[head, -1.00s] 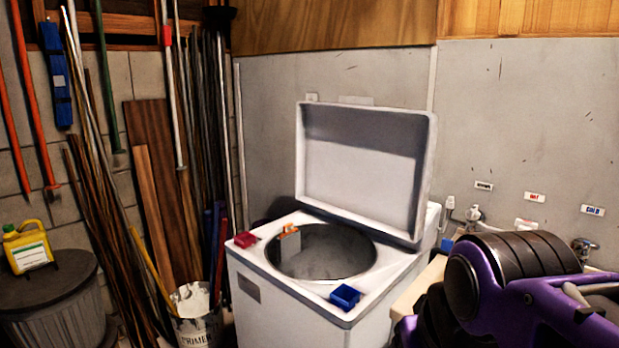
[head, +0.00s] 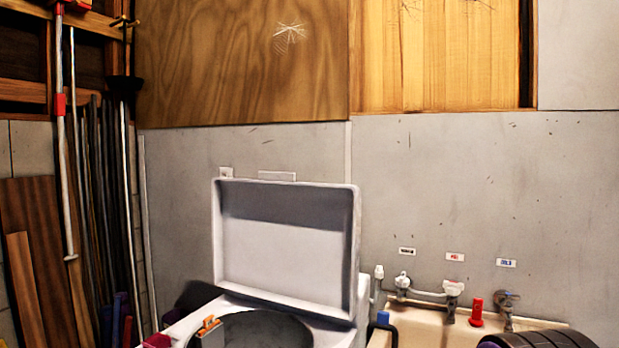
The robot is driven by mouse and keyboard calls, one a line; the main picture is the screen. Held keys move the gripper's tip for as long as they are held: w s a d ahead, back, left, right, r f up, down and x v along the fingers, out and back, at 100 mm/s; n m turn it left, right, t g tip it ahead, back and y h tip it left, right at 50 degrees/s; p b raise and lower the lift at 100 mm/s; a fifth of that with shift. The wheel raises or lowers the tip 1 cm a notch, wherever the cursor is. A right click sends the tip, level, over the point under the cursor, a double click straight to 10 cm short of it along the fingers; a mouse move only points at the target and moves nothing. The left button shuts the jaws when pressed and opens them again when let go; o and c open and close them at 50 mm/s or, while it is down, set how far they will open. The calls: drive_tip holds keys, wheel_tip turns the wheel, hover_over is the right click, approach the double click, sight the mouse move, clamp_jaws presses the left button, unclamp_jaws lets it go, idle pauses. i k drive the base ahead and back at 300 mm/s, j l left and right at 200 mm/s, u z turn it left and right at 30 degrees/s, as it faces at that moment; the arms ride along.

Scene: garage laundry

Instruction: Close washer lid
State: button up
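The washer lid (head: 285,250) stands open, tilted up at the back of the white washer (head: 190,322). Its inner face is toward me. The round tub opening (head: 262,330) shows below it, cut off by the bottom edge of the picture. A small orange and grey object (head: 208,331) sits at the left rim of the opening. A red block (head: 157,341) shows on the washer's left top, partly cut off. My gripper is not in view; only a dark, ribbed part of my arm shows at the lower right.
A utility sink (head: 405,322) with taps (head: 403,281) and a red object (head: 477,312) stands right of the washer. Poles and boards (head: 35,260) lean on the left wall. The grey wall (head: 430,190) is close behind the lid.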

sight(277, 238)
drive_tip(key=j+z, duration=0.5)
drive_tip(key=j, duration=0.3)
drive_tip(key=j+z, duration=0.15)
drive_tip(key=j, duration=0.7)
drive_tip(key=k+j+z, duration=0.15)
drive_tip(key=j, duration=0.7)
